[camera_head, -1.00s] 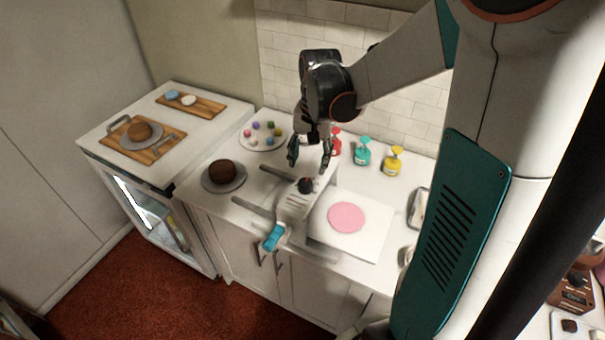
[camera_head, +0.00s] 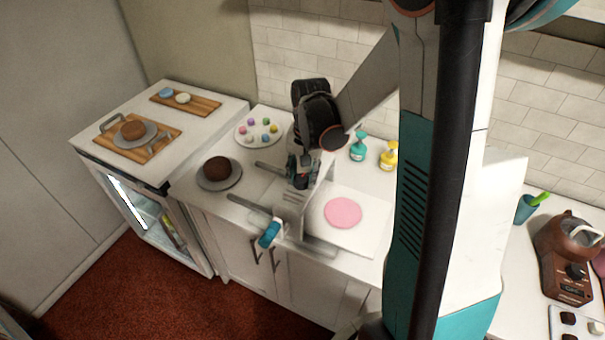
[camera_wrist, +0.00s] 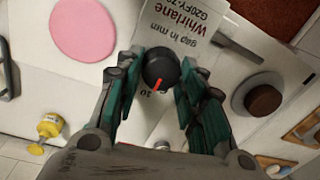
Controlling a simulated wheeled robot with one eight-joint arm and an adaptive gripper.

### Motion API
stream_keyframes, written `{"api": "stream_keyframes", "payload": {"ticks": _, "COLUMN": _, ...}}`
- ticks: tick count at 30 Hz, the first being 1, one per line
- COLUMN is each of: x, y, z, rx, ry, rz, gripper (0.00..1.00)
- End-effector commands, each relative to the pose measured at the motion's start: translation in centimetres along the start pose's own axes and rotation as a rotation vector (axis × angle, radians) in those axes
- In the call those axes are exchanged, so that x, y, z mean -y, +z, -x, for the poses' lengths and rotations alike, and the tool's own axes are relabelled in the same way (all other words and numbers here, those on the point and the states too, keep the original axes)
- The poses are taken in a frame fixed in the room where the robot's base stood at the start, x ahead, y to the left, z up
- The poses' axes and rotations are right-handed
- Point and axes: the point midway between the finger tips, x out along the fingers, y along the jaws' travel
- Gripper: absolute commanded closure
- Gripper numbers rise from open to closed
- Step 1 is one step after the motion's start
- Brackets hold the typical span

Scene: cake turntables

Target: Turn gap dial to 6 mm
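The gap dial is a round black knob (camera_wrist: 162,68) with a red pointer line, on the pale face of the dough sheeter (camera_wrist: 190,25). In the wrist view the red line points towards the bottom of the picture, and a "10" mark shows beside the knob. My gripper (camera_wrist: 163,64) is down over the knob with one finger on each side. The fingers look open around it; I cannot tell whether they touch it. In the head view my gripper (camera_head: 299,171) hides much of the knob; the sheeter (camera_head: 292,207) has a blue handle (camera_head: 270,233).
A pink dough disc (camera_head: 343,212) lies on the sheeter's right side. A brown cake (camera_head: 217,168) on a grey turntable stands at left. A plate of coloured pieces (camera_head: 248,137) is behind. Teal (camera_head: 358,148) and yellow (camera_head: 389,156) bottles stand at the back right.

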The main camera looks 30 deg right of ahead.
Motion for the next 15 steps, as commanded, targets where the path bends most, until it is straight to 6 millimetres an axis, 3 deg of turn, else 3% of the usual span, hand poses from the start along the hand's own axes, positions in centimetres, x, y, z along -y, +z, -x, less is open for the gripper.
{"api": "stream_keyframes", "payload": {"ticks": 2, "x": 0.00, "y": 0.00, "z": 0.01, "rx": 0.000, "ry": 0.000, "rz": 0.000, "gripper": 0.89}}
{"api": "stream_keyframes", "payload": {"ticks": 15, "x": 0.00, "y": -0.01, "z": -0.07, "rx": 0.005, "ry": 0.000, "rz": 0.062, "gripper": 0.89}}
